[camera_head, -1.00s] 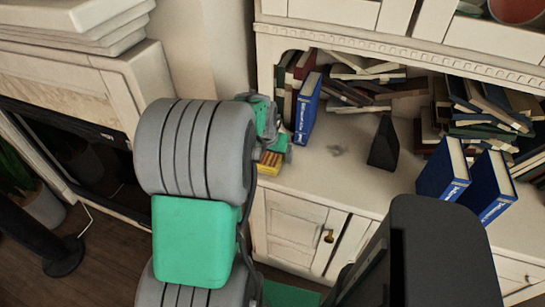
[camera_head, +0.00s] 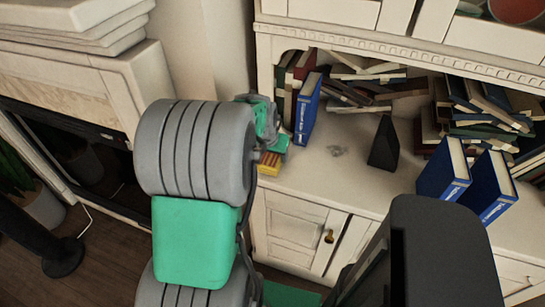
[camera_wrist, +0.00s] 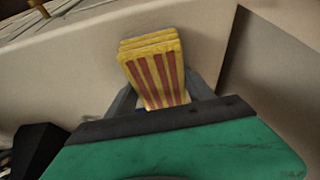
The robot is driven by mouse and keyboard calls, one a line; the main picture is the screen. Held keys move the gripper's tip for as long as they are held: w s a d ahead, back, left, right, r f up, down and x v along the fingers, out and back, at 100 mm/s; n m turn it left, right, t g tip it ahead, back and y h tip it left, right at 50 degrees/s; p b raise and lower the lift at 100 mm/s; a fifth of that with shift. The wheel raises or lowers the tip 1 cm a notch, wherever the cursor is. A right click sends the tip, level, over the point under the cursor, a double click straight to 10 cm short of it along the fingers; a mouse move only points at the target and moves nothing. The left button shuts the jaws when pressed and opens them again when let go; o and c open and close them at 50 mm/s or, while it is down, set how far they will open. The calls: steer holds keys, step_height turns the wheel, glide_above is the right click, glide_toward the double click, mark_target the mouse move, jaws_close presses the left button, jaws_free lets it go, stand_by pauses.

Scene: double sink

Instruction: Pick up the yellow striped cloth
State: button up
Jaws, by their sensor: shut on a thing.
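The yellow striped cloth (camera_wrist: 157,72) is a folded, layered yellow block with red stripes. In the wrist view it stands between the two fingers of my gripper (camera_wrist: 162,95), which is shut on it. In the head view the cloth (camera_head: 269,163) shows just below my gripper (camera_head: 272,148), at the left end of the white cabinet top. My arm hides part of that corner, and I cannot tell whether the cloth touches the cabinet top.
Blue books stand on the cabinet top (camera_head: 345,185), one (camera_head: 307,108) near my gripper and two (camera_head: 465,180) at the right. A black wedge-shaped object (camera_head: 384,145) stands mid-top. Piled books (camera_head: 365,80) lie behind. A fireplace-like unit (camera_head: 70,90) is at the left.

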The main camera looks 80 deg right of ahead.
steer(key=shift+r, duration=0.5)
step_height(320, 180, up, 3)
steer(key=shift+r, duration=0.1)
steer(key=a+r, duration=0.2)
steer(key=r, duration=0.1)
steer(key=a+r, duration=0.1)
steer(key=a, duration=0.1)
steer(key=shift+w+r, duration=0.15)
steer(key=shift+w, duration=0.2)
steer(key=a+r, duration=0.1)
steer(key=a, duration=0.2)
steer(key=a+r, duration=0.2)
steer(key=a, duration=0.1)
steer(key=w+a+r, duration=0.1)
steer(key=a+r, duration=0.1)
steer(key=a, duration=0.2)
steer(key=shift+w+b, duration=0.1)
steer(key=shift+b, duration=0.25)
